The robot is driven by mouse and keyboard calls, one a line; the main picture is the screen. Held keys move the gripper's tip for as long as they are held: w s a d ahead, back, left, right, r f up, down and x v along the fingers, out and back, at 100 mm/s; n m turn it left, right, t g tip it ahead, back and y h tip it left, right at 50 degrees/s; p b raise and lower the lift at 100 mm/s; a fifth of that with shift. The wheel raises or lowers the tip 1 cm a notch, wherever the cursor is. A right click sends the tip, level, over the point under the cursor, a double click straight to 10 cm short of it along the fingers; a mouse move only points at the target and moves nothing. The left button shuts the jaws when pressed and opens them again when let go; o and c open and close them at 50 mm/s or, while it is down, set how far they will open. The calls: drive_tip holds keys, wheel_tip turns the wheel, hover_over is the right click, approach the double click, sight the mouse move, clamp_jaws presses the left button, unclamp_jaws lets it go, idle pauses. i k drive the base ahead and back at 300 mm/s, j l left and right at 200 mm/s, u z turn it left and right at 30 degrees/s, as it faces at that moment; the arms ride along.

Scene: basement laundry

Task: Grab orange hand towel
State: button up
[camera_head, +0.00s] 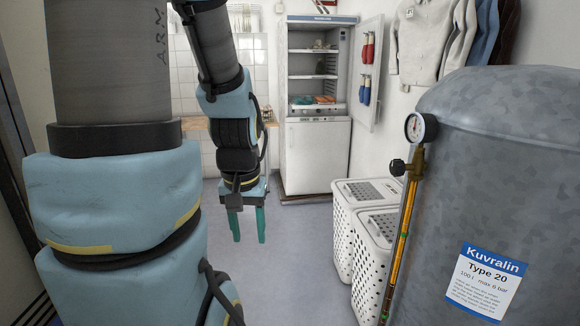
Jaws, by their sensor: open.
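A small orange item (325,99), which looks like folded cloth, lies on the bottom shelf of the open upper compartment of a white fridge-like cabinet (317,155). It is too small to tell for certain that it is a hand towel. A greenish item (303,100) lies just left of it. My gripper (248,232) hangs with its teal fingers pointing down and apart, open and empty. It is over the floor, nearer to me than the cabinet, and to the left of and lower in the picture than the orange item.
The cabinet door (367,75) stands open to the right, with red and blue items on it. White laundry baskets (375,235) and a grey tank (500,165) line the right side. A wooden counter (195,124) is behind my arm. The middle floor (295,265) is clear.

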sight(325, 100)
drive_tip(key=i, duration=3.8)
drive_tip(key=i+z, duration=0.1)
drive_tip(key=i, duration=0.45)
drive_tip(key=i+j+z, duration=0.1)
drive_tip(key=i, duration=0.4)
drive_tip(key=i+j+z, duration=0.1)
drive_tip(key=i, duration=0.45)
